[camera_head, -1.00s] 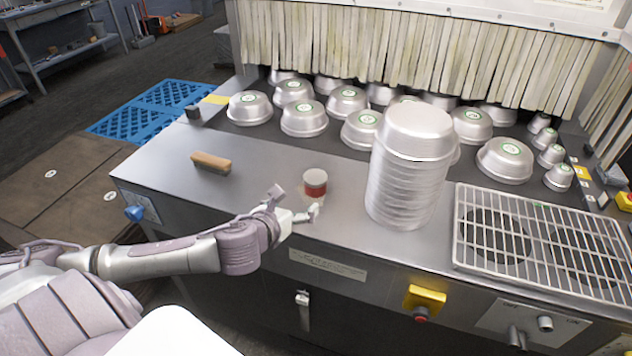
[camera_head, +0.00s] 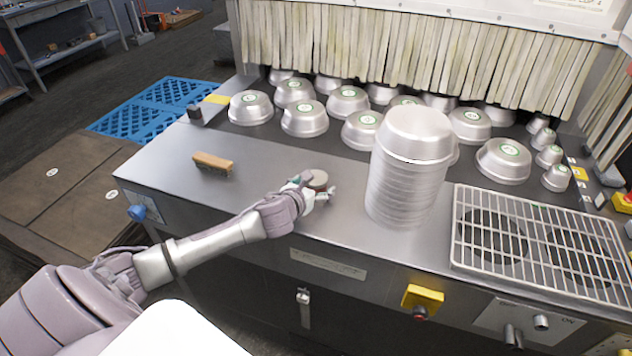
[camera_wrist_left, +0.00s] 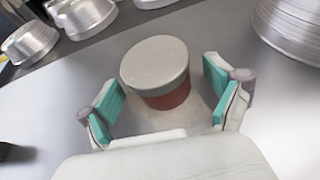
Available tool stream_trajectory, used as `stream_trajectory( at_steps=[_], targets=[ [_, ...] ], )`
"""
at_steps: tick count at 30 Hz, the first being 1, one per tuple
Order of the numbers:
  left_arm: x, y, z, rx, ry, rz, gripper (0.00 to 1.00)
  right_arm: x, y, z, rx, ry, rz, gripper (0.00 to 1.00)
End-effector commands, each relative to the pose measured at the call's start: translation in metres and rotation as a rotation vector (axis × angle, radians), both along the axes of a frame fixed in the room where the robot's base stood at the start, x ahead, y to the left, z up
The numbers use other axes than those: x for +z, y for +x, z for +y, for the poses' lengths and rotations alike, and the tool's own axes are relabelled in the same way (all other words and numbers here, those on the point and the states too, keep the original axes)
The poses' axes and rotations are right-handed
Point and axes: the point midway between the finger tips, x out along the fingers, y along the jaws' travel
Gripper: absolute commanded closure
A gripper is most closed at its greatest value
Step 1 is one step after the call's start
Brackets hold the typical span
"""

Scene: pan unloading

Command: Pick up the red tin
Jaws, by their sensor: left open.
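The red tin (camera_wrist_left: 168,97) has a grey-white lid and stands upright on the metal counter. In the head view mostly its lid (camera_head: 317,179) shows, as my gripper hides the rest. My left gripper (camera_head: 318,190) is open, with its fingers on either side of the tin. In the left wrist view its teal-padded fingers (camera_wrist_left: 160,105) flank the tin, with a gap to each side. My right gripper is in neither view.
A tall stack of metal pans (camera_head: 405,180) stands right of the tin. A wooden-backed brush (camera_head: 212,161) lies to the left. Several pans sit behind, in front of a strip curtain (camera_head: 420,45). A wire grate (camera_head: 540,245) is at the right.

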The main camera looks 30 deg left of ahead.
Motion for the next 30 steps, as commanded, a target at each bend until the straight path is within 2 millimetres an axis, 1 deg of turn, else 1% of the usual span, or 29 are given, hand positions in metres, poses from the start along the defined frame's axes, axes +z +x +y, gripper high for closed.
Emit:
stream_trajectory(
  at_steps=[1,4,11,12,20,24,30],
  targets=[
    [-0.0008,0.0066,0.0008,0.001,-0.002,-0.002,0.09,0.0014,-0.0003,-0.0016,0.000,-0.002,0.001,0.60],
    [-0.0044,0.0129,0.0016,0.000,-0.001,0.000,0.09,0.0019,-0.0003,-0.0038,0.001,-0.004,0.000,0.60],
    [-0.0058,0.0141,0.0017,-0.002,0.000,0.000,0.09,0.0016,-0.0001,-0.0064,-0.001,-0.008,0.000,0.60],
    [-0.0058,0.0141,0.0017,-0.001,0.001,0.000,0.11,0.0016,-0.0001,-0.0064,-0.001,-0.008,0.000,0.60],
    [-0.0057,0.0139,0.0018,-0.001,0.001,0.000,0.54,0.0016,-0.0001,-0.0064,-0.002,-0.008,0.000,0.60],
    [-0.0057,0.0139,0.0018,-0.001,0.001,0.000,0.78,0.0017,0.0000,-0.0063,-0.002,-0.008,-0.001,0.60],
    [-0.0047,0.0141,0.0019,-0.001,0.001,-0.002,0.78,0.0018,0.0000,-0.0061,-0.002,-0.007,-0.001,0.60]
  ],
)
